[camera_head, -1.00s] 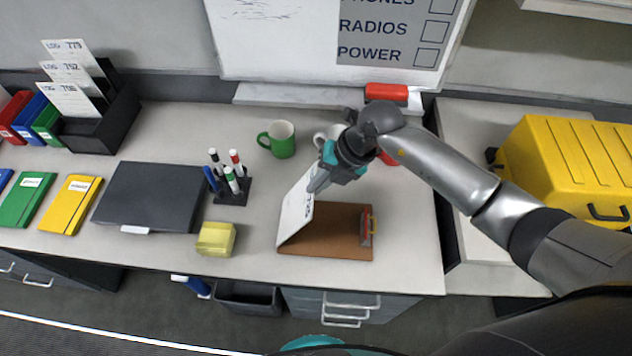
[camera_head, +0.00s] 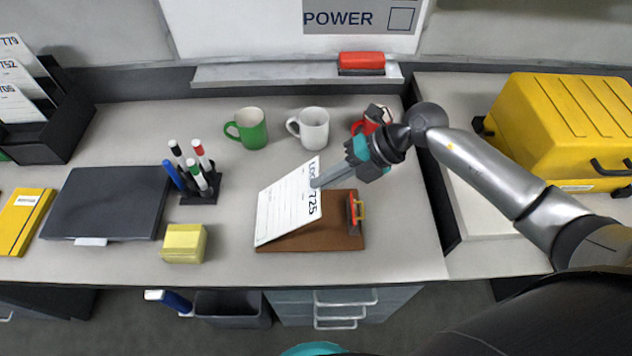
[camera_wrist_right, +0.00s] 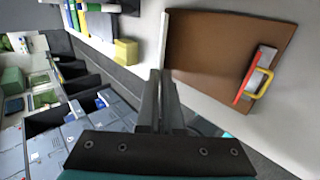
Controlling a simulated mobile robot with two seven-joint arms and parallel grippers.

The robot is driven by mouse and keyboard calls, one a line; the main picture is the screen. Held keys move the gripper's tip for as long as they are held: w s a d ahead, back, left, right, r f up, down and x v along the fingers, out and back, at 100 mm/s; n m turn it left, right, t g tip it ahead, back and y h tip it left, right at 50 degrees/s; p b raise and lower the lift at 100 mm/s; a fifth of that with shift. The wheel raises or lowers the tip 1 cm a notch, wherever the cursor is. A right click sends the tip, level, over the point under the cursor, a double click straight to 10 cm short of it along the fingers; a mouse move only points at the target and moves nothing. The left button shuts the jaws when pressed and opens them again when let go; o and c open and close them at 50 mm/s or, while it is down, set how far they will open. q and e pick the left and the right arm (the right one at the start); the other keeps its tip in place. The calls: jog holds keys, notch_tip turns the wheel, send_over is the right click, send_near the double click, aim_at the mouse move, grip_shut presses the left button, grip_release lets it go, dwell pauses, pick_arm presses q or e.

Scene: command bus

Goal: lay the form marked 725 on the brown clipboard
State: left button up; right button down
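The form marked 725 (camera_head: 285,208) is a white sheet, tilted, over the left part of the brown clipboard (camera_head: 335,235). Its lower left edge is at or near the clipboard, and its marked right edge is raised. The clipboard lies flat on the desk with a red and yellow clip (camera_head: 355,212) at its right; it also shows in the right wrist view (camera_wrist_right: 215,50). My right gripper (camera_head: 318,184) is shut on the form's upper right edge, above the clipboard. In the right wrist view the fingers (camera_wrist_right: 160,85) are close together, with the form seen nearly edge-on. My left gripper is out of view.
Green (camera_head: 248,127), white (camera_head: 312,128) and red mugs stand behind the clipboard. A pen holder (camera_head: 200,190), yellow notes (camera_head: 184,243) and a dark closed folder (camera_head: 105,203) are at left. Other forms stand in a black rack (camera_head: 45,135). A yellow case (camera_head: 565,125) is at right.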

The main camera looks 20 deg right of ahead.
jog(key=s+d+f+y+b, duration=0.1)
jog(key=d+f+y+b, duration=0.2)
jog(key=b, duration=0.5)
jog(key=shift+d+f+t+b, duration=0.3)
jog(key=shift+f+t+b, duration=0.1)
jog(key=shift+f, duration=0.5)
jog(key=c, duration=1.2)
grip_release()
jog(key=shift+o, duration=1)
jog(key=p+v, duration=0.1)
jog(key=v, duration=0.4)
jog(key=shift+p, duration=0.35)
